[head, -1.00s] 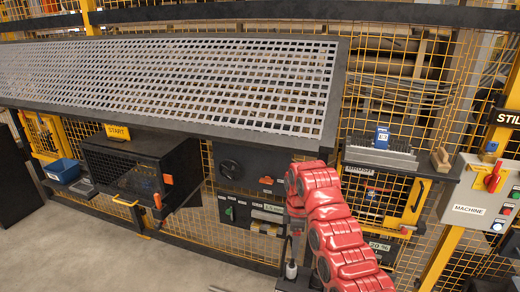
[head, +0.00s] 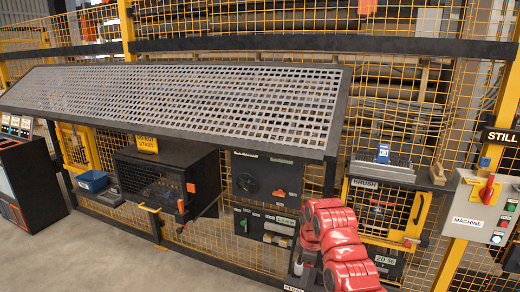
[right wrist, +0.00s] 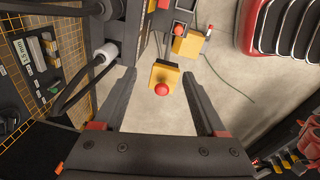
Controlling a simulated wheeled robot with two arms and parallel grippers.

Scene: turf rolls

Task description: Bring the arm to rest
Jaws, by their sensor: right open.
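My right arm (head: 337,246) is red and segmented, and shows in the head view at the bottom, right of centre, in front of the fence. In the right wrist view my right gripper (right wrist: 165,95) has its two dark fingers spread wide apart, with nothing held between them. A yellow box with a red button (right wrist: 162,87) appears in the gap between the fingers, beyond them; I cannot tell its distance. My left arm and left gripper are not in view.
A sloped grid panel (head: 190,98) on a dark frame spans the yellow mesh fence. Below it are a black box (head: 165,175) and a dark panel with a knob (head: 265,180). A grey control box (head: 482,207) stands at right. Bare floor (head: 110,262) lies at lower left.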

